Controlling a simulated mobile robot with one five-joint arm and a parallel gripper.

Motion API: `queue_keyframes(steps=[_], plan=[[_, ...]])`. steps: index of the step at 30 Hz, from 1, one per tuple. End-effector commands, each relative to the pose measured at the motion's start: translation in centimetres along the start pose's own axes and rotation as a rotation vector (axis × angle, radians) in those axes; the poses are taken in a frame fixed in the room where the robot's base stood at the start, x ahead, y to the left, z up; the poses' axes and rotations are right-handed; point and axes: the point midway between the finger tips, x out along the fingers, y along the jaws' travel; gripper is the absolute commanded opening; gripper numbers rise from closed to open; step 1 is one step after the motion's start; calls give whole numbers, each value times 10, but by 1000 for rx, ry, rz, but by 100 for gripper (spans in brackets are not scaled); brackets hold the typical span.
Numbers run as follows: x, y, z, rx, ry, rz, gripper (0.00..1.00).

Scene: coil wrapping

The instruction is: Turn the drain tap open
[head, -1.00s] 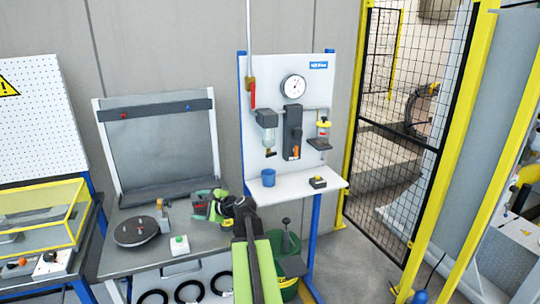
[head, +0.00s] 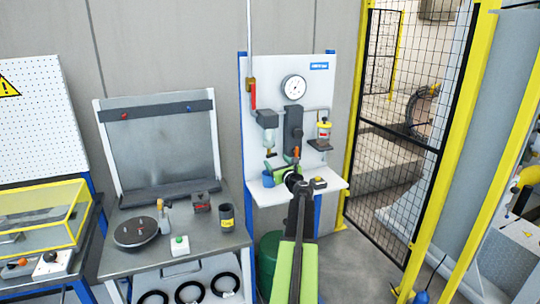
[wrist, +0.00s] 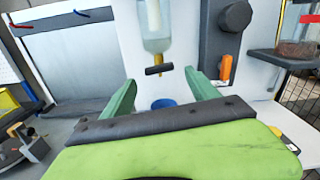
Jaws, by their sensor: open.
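The drain tap, a dark crossbar on a yellow stem, hangs under the clear filter bowl (wrist: 156,25). In the wrist view the drain tap (wrist: 160,70) lies crosswise, between my green fingertips in the picture. In the head view the small drain tap (head: 270,153) shows just above my gripper (head: 281,165). My gripper is open and empty, pointing at the panel. I see no contact with the tap, and I cannot tell the exact gap in depth.
A blue cup (head: 268,181) stands on the white shelf (head: 330,186) below, partly hidden by my gripper. An orange lever (wrist: 226,67) on a dark block is right of the tap. The bench (head: 140,258) is at left.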

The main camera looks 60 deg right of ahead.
Motion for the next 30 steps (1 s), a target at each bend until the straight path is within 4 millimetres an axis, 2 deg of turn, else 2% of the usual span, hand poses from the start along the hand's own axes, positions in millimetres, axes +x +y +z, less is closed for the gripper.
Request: queue_keyframes(steps=[1, 6, 12, 23, 30], plan=[[18, -2, 0, 0, 0, 2, 69], [57, -1, 0, -1, 0, 2, 69], [83, -1, 0, -1, 0, 0, 69], [88, -1, 0, -1, 0, -1, 69], [88, -1, 0, -1, 0, -1, 38]])
